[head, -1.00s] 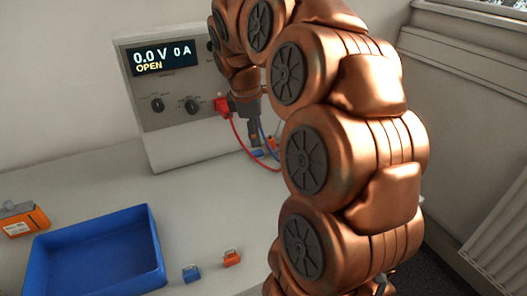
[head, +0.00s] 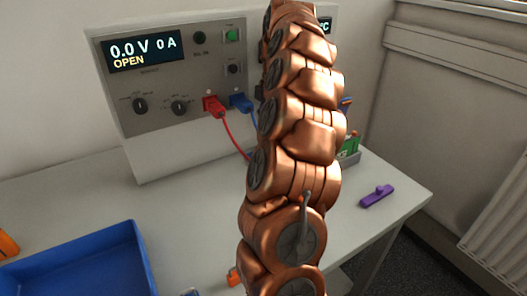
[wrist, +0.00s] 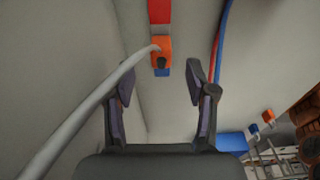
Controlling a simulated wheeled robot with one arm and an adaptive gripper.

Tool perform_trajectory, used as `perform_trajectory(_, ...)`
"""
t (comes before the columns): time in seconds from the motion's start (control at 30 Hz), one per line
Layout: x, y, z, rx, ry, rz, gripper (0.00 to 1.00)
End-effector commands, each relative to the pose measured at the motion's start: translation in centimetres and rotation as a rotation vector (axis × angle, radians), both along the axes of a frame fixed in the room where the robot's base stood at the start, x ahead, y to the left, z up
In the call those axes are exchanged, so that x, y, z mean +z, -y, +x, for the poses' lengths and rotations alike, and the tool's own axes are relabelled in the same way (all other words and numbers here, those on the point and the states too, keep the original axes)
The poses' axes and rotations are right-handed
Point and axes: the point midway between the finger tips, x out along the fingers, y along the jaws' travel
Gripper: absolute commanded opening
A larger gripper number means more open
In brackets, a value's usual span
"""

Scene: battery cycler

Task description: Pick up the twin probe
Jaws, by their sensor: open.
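I cannot single out the twin probe for certain. In the wrist view, a small orange-and-blue piece with a dark knob (wrist: 161,57) lies ahead of my gripper (wrist: 160,88), centred beyond the fingertips. A red block adjoins its far end, and a pale cable runs from it to the lower left. My gripper is open, with nothing held between its fingers. In the head view my arm hides the gripper and the table behind it. Red and blue leads (wrist: 218,45) pass right of the fingers in the wrist view.
The cycler (head: 150,85) stands at the back and reads 0.0 V, 0 A, OPEN. A red plug (head: 213,106) and a blue plug (head: 240,102) sit in its front. A blue tray (head: 138,262) is at front left. A purple object (head: 377,196) lies near the table's right edge.

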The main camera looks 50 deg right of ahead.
Motion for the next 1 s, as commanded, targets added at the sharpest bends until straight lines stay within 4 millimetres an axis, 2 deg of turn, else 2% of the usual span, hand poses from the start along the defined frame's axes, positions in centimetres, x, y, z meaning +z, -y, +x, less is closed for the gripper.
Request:
perform_trajectory(0.23, -1.8, -0.4, 0.0, 0.001, -0.004, 0.003, 0.56)
perform_trajectory(0.57, -2.9, -0.5, 0.0, -0.002, -0.002, 0.001, 0.56)
perform_trajectory(1.0, -7.1, -1.3, 0.1, -0.002, -0.003, 0.002, 0.56)
